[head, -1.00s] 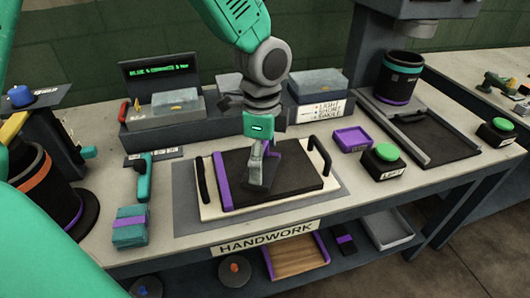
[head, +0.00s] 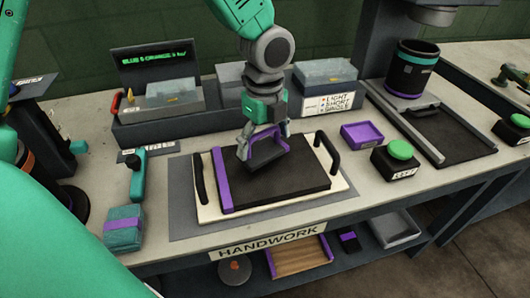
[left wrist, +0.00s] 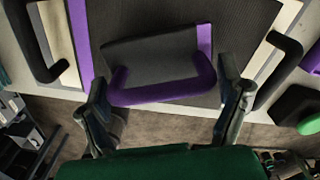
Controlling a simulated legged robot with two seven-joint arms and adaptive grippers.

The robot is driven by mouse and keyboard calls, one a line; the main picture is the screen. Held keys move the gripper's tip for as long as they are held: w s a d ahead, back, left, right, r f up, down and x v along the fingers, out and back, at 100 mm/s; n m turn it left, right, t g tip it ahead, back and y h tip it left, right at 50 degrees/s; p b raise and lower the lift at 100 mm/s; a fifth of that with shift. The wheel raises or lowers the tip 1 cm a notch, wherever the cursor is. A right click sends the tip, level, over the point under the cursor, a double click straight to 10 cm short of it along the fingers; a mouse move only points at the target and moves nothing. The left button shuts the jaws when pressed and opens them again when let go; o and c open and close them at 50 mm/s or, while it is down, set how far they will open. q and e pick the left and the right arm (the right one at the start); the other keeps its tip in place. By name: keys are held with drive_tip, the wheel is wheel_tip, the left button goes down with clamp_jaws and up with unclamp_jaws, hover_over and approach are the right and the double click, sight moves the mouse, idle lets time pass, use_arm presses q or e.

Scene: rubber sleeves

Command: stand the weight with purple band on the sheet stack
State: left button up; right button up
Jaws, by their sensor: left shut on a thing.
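My left gripper (head: 264,147) is shut on a dark block with a purple handle-like band, the weight (head: 266,154), over the middle of the sheet stack. In the left wrist view the weight's grey body (left wrist: 150,52) and purple band (left wrist: 160,95) lie between my two fingers (left wrist: 168,104). The weight looks tilted; I cannot tell whether it touches the stack. The sheet stack (head: 300,182) is dark, with a purple strip (head: 221,180) along its left side, and lies on a pale board (head: 209,213). My right gripper is not in view.
Black handles (head: 328,151) rise at both ends of the board. A teal block with a purple band (head: 124,232) lies to the left. A purple tray (head: 362,135) and a green button (head: 400,149) stand to the right. Bins (head: 322,88) line the back.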

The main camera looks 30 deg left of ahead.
sight(266, 151)
use_arm(q)
drive_tip(key=f, duration=0.1)
drive_tip(key=d+f, duration=0.1)
drive_tip(key=f, duration=0.1)
drive_tip(key=shift+b, duration=0.3)
drive_tip(key=shift+d+r, duration=0.2)
drive_tip(key=shift+d, duration=0.15)
drive_tip(key=shift+a+f, duration=0.15)
drive_tip(key=o, duration=1.5)
drive_tip(key=shift+s+a, duration=0.1)
drive_tip(key=shift+a, duration=0.1)
drive_tip(key=shift+a+f, duration=0.1)
drive_tip(key=shift+a, duration=0.2)
drive_tip(key=shift+d+r, duration=0.15)
drive_tip(key=shift+r, duration=0.1)
wheel_tip(266, 151, up, 12)
drive_tip(key=p, duration=0.2)
drive_tip(key=shift+d, duration=0.15)
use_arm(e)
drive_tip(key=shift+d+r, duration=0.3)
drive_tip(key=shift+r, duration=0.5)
